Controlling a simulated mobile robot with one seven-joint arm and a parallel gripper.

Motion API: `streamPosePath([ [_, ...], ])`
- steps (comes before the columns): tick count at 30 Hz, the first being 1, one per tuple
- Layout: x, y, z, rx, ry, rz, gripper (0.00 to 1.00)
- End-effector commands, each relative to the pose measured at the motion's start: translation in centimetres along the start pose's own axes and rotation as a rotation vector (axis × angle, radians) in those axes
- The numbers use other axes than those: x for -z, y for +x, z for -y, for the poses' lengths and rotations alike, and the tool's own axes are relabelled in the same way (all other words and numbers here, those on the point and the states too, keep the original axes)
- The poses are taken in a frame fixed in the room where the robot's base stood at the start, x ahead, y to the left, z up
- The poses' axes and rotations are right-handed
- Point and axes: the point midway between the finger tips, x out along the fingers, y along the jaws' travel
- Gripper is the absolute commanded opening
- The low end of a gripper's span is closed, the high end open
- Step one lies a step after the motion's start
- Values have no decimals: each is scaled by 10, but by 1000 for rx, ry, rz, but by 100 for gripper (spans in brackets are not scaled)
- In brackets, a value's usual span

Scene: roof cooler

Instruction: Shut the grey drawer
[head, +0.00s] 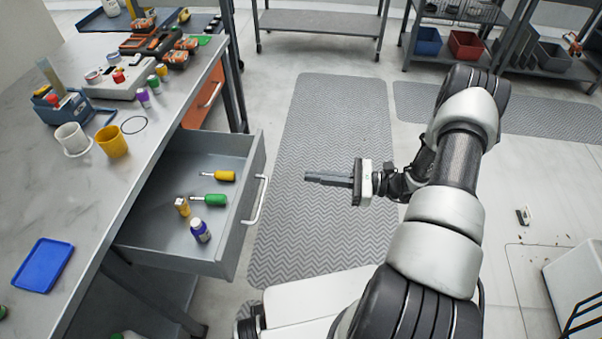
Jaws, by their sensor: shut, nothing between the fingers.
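The grey drawer (247,208) is pulled out from under the workbench at the left. Its pale bar handle (259,200) is on its front face, toward the right. Inside lie a yellow-handled screwdriver (224,176), a green-handled screwdriver (214,200), a purple bottle (200,231) and a small yellow item (182,207). My gripper (308,177) is to the right of the handle, apart from it, with its fingers together and pointing left at the drawer front. It holds nothing.
The workbench (145,185) carries cups, a blue tray (43,265) and tools. An orange drawer (205,98) sits beyond the grey one. A patterned mat (335,110) covers the floor beneath my gripper. Shelves with bins (466,45) stand at the back. The space between gripper and handle looks clear.

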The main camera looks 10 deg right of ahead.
Motion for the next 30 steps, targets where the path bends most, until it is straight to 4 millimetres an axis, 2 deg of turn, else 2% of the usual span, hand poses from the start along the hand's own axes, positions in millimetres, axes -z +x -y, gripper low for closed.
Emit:
streamPosePath([
  [9,0,68,-2,-6,0,-1,0],
  [15,1,104,-2,-6,0,-2,0],
  [21,0,122,-2,-4,-1,-2,0],
  [30,0,125,-1,-3,-1,-2,0],
])
